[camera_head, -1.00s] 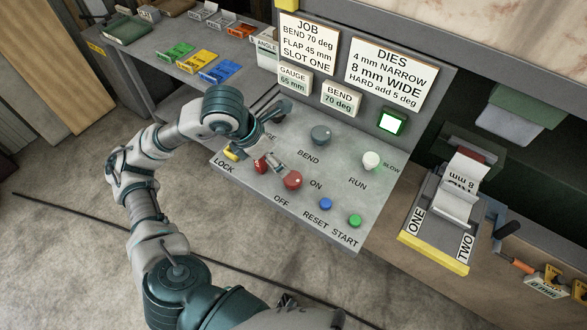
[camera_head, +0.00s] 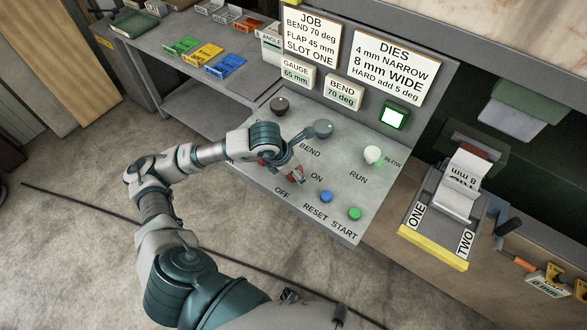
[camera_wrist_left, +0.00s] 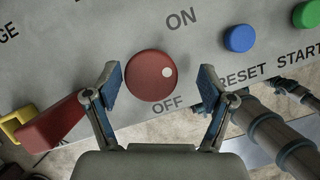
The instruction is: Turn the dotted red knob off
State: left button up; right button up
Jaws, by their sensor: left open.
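The red knob (camera_wrist_left: 147,80) with a white dot (camera_wrist_left: 167,72) on its right side is in the middle of the left wrist view. The dot points right, between the ON label (camera_wrist_left: 182,18) above and the OFF label (camera_wrist_left: 167,103) below. My left gripper (camera_wrist_left: 161,84) is open, one finger on each side of the knob, with gaps visible at both sides. In the head view my left gripper (camera_head: 288,172) is over the panel (camera_head: 340,205) and mostly hides the knob. My right gripper is not in view.
A red lever (camera_wrist_left: 50,125) with a yellow part is close to the left finger. A blue button (camera_wrist_left: 239,38) and a green button (camera_wrist_left: 307,14) are to the right.

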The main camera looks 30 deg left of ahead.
pick_arm(q)
jog(key=shift+d+f, duration=0.25)
jog(key=shift+a+f, duration=0.15)
jog(key=shift+a, duration=0.85)
jog(key=shift+c, duration=1.3)
jog(key=shift+a+f, duration=0.1)
jog(key=shift+a, duration=0.15)
jog(key=c, duration=0.8)
jog(key=shift+d, duration=0.25)
jog(key=shift+c, duration=0.5)
jog(key=shift+s+d+r, duration=0.1)
jog(key=shift+d+r, duration=0.1)
jog(key=shift+d, duration=0.2)
jog(key=shift+a+f, duration=0.1)
jog(key=shift+a, duration=0.15)
